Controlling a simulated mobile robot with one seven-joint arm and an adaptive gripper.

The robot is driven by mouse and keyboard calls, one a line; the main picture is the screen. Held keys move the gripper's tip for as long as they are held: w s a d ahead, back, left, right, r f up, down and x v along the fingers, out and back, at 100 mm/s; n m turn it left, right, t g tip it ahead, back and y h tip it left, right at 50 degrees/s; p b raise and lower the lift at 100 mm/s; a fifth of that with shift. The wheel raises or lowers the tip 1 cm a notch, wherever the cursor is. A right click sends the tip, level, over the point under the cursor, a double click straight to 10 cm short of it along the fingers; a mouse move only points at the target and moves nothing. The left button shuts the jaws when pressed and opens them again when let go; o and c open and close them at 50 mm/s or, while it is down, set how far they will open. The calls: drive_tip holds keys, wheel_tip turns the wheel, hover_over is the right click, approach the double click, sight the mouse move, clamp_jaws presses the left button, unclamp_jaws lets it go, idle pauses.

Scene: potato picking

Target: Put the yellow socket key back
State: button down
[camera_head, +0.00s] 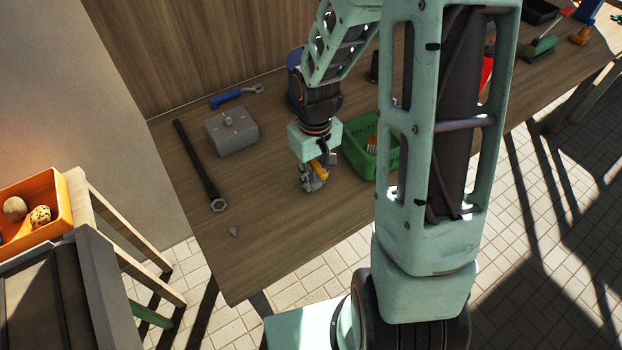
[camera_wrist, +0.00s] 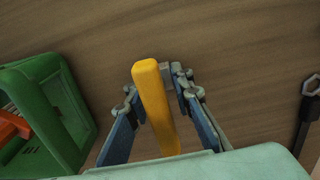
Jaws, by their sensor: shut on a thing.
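My gripper (camera_head: 311,181) is over the wooden table, just left of the green crate. It is shut on the yellow socket key (camera_head: 319,168). In the wrist view the yellow key (camera_wrist: 154,100) lies lengthwise between the two fingers of my gripper (camera_wrist: 160,100). Its rounded end points away from the palm, and its lower part is hidden behind the wrist housing. Whether the key touches the table cannot be told. The green crate (camera_head: 353,155) also shows at the left of the wrist view (camera_wrist: 68,110), with an orange thing in it.
A grey box (camera_head: 231,130), a long dark wrench (camera_head: 196,160) and a blue-handled tool (camera_head: 236,95) lie on the left of the table (camera_head: 262,240). A small grey piece (camera_head: 233,231) lies near the front. An orange crate (camera_head: 62,205) stands at far left. The table's front left is mostly clear.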

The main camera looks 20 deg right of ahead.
sight(315, 161)
drive_tip(key=shift+f, duration=0.1)
drive_tip(key=shift+f, duration=0.1)
drive_tip(key=shift+f, duration=0.15)
drive_tip(key=c, duration=1.7)
unclamp_jaws()
wheel_tip(315, 161, up, 13)
drive_tip(key=shift+f+p, duration=0.2)
drive_tip(key=shift+p, duration=0.35)
